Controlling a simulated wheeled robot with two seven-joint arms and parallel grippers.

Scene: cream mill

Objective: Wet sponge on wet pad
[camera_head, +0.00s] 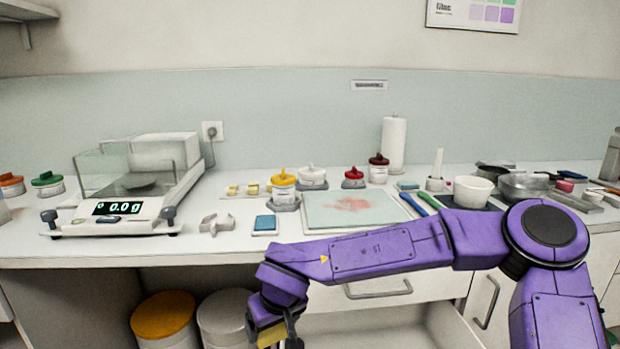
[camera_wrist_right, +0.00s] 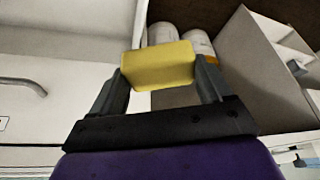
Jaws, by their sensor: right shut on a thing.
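My right gripper (camera_head: 275,328) hangs low in front of the counter, below its front edge. It is shut on a yellow sponge (camera_wrist_right: 160,65), held between both fingers in the right wrist view. In the head view only part of the sponge (camera_head: 271,336) shows at the bottom edge. A small blue pad (camera_head: 265,222) in a pale holder lies near the counter's front edge, left of the slab; I cannot tell whether it is the wet pad. Whether the sponge is wet cannot be seen. My left gripper is not in view.
A pale green slab (camera_head: 325,215) with a reddish smear lies mid-counter. A scale (camera_head: 150,213) stands left, with a grey metal piece (camera_head: 216,224) beside it. Jars with coloured lids stand behind. An open drawer (camera_head: 375,325) and two bins (camera_head: 165,318) are below.

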